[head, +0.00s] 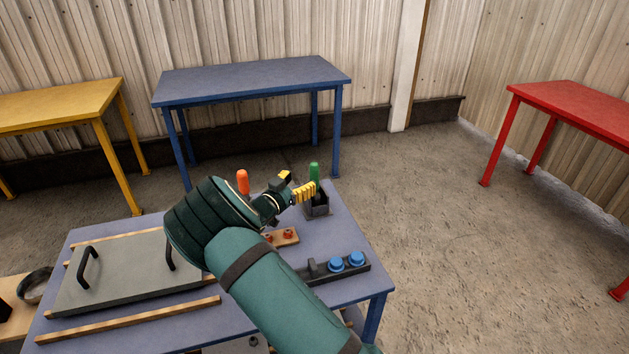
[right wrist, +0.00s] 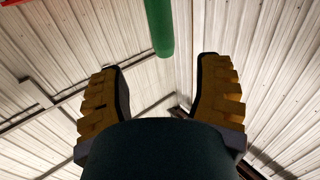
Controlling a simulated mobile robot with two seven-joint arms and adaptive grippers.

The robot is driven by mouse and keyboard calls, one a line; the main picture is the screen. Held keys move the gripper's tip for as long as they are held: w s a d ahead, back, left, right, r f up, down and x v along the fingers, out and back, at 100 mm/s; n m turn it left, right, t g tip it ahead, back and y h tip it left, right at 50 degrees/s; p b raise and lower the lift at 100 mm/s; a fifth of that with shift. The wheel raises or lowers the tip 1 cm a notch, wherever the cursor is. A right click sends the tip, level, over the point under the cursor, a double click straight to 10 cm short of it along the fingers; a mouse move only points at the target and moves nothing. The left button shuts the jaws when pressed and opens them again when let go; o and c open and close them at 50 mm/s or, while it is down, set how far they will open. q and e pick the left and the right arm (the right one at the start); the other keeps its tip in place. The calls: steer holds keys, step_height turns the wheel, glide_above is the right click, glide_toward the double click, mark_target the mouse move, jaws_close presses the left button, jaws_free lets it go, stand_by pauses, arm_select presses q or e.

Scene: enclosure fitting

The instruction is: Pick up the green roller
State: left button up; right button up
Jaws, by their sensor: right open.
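The green roller (head: 314,172) stands upright in a small dark square holder (head: 319,208) at the back right corner of the near table. Its green upper part shows above the holder; its lower part is hidden. My right gripper (head: 299,183) is open and empty, just left of the roller, with its yellow fingers pointing toward it. In the right wrist view, the green roller (right wrist: 159,24) hangs in from the top edge, roughly between and beyond the two open fingertips of the gripper (right wrist: 161,62). I cannot tell the exact gap. My left gripper is out of view.
The near blue table (head: 345,285) also bears a grey panel (head: 125,280) with black handles, wooden strips, an orange handle (head: 242,181) and a dark block with blue knobs (head: 336,264). Yellow, blue and red tables (head: 575,100) stand farther off. Floor right of the table is clear.

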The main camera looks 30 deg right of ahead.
mark_target(311, 172)
steer(key=x, duration=0.8)
steer(key=shift+w+f, duration=0.25)
steer(key=shift+w, duration=0.05)
steer(key=shift+c, duration=0.2)
jaws_close()
